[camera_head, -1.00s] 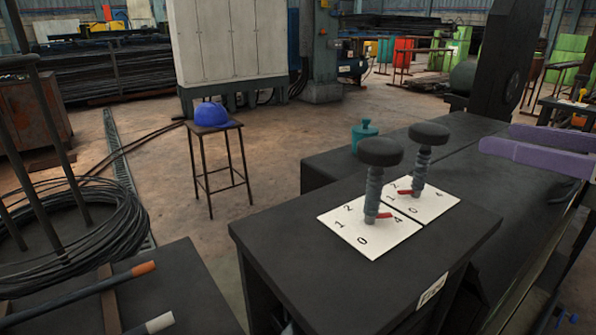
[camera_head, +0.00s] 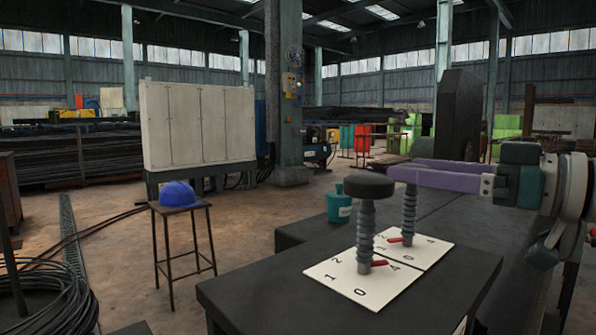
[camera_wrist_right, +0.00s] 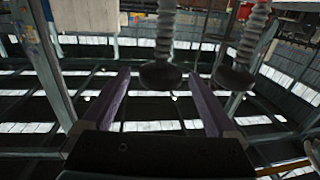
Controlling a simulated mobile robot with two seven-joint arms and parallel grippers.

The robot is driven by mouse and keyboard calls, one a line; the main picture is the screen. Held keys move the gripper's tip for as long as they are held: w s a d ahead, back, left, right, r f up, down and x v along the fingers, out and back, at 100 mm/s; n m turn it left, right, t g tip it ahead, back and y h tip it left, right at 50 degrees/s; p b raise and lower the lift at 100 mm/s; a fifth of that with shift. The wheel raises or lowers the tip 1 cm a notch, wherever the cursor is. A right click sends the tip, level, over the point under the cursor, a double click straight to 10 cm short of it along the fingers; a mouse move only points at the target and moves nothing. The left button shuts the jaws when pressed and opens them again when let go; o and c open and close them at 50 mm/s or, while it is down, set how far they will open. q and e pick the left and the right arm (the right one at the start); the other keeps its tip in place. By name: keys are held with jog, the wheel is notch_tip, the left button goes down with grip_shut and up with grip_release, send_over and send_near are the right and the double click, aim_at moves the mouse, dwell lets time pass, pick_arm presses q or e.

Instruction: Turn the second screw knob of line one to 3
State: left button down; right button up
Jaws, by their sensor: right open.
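Two screw knobs stand upright on white dial plates. The nearer knob has a dark round cap (camera_head: 368,187) and a red pointer (camera_head: 378,263) towards 4. The second knob's ribbed stem (camera_head: 408,215) rises behind it; its red pointer (camera_head: 395,240) is turned left. My right gripper (camera_head: 403,168) comes in from the right at cap height, its purple fingers open. They hide the second knob's cap in the head view. The upside-down right wrist view shows that cap (camera_wrist_right: 162,75) between the fingertips and the nearer knob (camera_wrist_right: 235,78) outside them. My left gripper is not in view.
The dial plates lie on a dark bench (camera_head: 450,290). A stool (camera_head: 182,235) with a blue helmet (camera_head: 178,194) is at left on open floor, with a cable coil (camera_head: 45,300) further left.

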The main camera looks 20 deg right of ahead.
jog(key=shift+x, duration=2.25)
jog(key=c, duration=1.4)
